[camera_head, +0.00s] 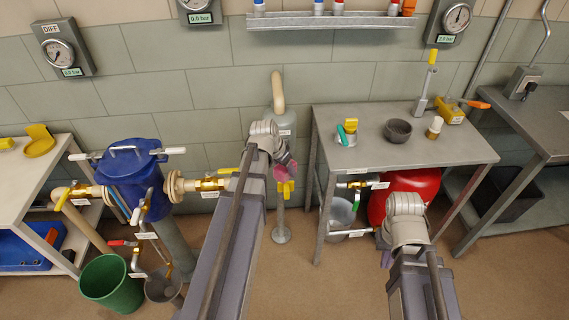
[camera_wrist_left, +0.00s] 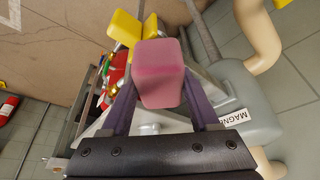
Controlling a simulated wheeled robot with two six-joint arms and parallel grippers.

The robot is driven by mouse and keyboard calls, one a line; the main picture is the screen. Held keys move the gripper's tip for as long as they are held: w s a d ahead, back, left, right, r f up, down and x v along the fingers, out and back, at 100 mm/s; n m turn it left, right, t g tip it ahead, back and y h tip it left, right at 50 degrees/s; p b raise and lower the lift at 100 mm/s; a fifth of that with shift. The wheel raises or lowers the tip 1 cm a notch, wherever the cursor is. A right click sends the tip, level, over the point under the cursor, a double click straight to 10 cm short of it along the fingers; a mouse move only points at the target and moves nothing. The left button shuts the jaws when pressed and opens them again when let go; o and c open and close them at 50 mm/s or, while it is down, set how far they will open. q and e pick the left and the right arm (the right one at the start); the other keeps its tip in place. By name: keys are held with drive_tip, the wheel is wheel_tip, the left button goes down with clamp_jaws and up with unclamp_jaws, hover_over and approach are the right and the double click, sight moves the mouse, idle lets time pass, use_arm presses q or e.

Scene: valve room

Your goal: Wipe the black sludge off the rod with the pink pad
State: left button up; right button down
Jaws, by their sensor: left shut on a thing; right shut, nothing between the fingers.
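The pink pad (camera_wrist_left: 160,75) is between the purple fingers of my left gripper (camera_wrist_left: 158,105), which is shut on it in the left wrist view. In the head view my left gripper (camera_head: 278,165) is in front of the grey housing by the wall, and the pad is mostly hidden. An upright grey piece with a yellow top (camera_head: 432,57) stands at the back of the metal bench; I cannot tell whether it is the rod. I can make out no black sludge. My right gripper (camera_head: 384,250) is shut and empty, low before the bench.
The metal bench (camera_head: 460,152) carries a dark bowl (camera_head: 398,131) and a white jar with a yellowish lid (camera_head: 434,128). A red tank (camera_head: 405,188) is under it. A blue vessel (camera_head: 132,180) and green bucket (camera_head: 112,283) stand left. The grey housing (camera_head: 287,122) is close behind my left gripper.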

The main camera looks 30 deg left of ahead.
use_arm(q)
drive_tip(key=shift+s+d+r, duration=0.1)
drive_tip(key=shift+s+d, duration=0.3)
drive_tip(key=shift+s, duration=0.25)
wheel_tip(320, 180, up, 6)
drive_tip(key=p, duration=0.6)
wheel_tip(320, 180, up, 3)
drive_tip(key=p, duration=0.3)
idle(0.7)
